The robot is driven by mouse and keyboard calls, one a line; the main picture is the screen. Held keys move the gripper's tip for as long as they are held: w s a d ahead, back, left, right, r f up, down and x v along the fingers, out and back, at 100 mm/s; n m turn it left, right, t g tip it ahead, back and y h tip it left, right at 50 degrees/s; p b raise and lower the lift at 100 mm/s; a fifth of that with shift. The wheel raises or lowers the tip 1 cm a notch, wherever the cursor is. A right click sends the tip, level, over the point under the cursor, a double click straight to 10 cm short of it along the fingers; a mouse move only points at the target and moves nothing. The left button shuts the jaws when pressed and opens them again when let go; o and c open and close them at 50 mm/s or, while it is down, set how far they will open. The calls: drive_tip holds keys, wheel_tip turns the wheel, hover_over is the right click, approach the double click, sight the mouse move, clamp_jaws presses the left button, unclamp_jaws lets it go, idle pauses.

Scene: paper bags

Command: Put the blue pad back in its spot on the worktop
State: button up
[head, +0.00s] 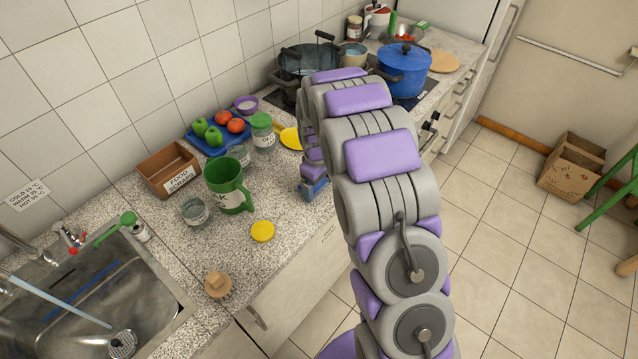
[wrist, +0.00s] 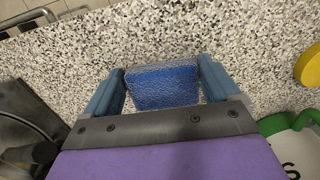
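The blue pad (wrist: 163,87) lies between the two blue fingers of my gripper (wrist: 162,80) in the wrist view. Both fingers meet its side edges, so my gripper looks shut on it. The speckled worktop (wrist: 165,30) is right behind the pad; I cannot tell whether the pad touches it. In the head view my gripper (head: 314,187) is low over the worktop (head: 290,215), near its front edge and right of the green mug (head: 229,186). My arm hides much of that area, and the pad cannot be made out there.
A yellow lid (head: 262,231) and a wooden brush (head: 218,285) lie near the front edge. A glass jar (head: 263,132), a yellow spoon rest (head: 291,138) and a blue tray (head: 212,138) stand behind. The hob with a black pot (head: 308,62) and blue pot (head: 404,68) is beyond.

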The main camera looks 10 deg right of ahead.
sight(318, 186)
drive_tip(key=shift+o, duration=0.8)
drive_tip(key=shift+r, duration=0.1)
wheel_tip(318, 186, up, 12)
drive_tip(key=p, duration=0.2)
drive_tip(key=s+r+m, duration=0.2)
drive_tip(key=s+r, duration=0.5)
drive_tip(key=s, duration=0.4)
drive_tip(key=s+r+m+g, duration=0.1)
drive_tip(key=s+m, duration=0.1)
drive_tip(key=s, duration=1.2)
drive_tip(key=s+a+r+m, duration=0.1)
drive_tip(key=s+r+m, duration=0.1)
drive_tip(key=s, duration=1.3)
drive_tip(key=shift+s+a+m+g, duration=0.15)
drive_tip(key=shift+s+m+g, duration=0.1)
drive_tip(key=shift+m+g, duration=0.2)
drive_tip(key=shift+r, duration=0.1)
